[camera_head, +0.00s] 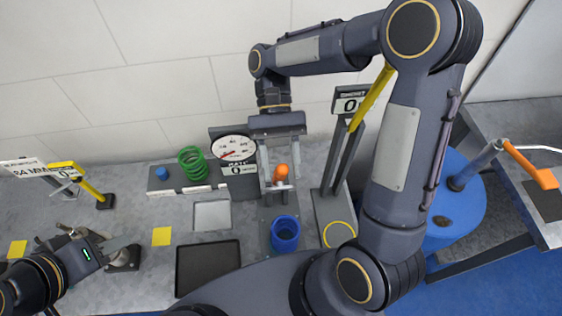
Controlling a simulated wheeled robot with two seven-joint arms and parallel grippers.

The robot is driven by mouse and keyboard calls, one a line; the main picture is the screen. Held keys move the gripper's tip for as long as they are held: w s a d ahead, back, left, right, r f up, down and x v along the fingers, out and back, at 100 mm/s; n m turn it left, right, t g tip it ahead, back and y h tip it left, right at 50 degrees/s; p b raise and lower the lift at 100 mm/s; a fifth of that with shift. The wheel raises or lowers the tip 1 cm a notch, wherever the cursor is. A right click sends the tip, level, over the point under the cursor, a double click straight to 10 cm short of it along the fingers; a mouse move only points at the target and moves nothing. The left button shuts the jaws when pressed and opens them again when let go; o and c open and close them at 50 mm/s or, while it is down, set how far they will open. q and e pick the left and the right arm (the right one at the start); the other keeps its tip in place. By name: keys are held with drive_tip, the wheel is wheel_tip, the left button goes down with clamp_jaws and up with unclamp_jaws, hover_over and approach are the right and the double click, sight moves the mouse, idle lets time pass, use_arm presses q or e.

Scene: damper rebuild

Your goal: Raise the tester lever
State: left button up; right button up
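The tester stands at the back middle with a dial gauge (234,148) and a "RATE" display (238,170) reading 0. A lever with an orange knob (281,172) sits beside the gauge; I take it as the tester lever. My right gripper (280,178) points down from above, its two fingers on either side of the knob with gaps visible; contact cannot be seen. A blue cup (285,234) stands below and in front of the knob. My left gripper (130,243) is at the left, near a round grey fixture (123,259); its finger gap is unclear.
A green spring (194,163) and blue cap (162,173) stand left of the gauge. A black tray (207,267) lies in front. A display post with a yellow bar (373,95) stands right of the tester.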

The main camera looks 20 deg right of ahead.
drive_tip(key=v, duration=0.7)
drive_tip(key=shift+w+r, duration=0.3)
drive_tip(key=shift+s, duration=0.15)
idle(0.4)
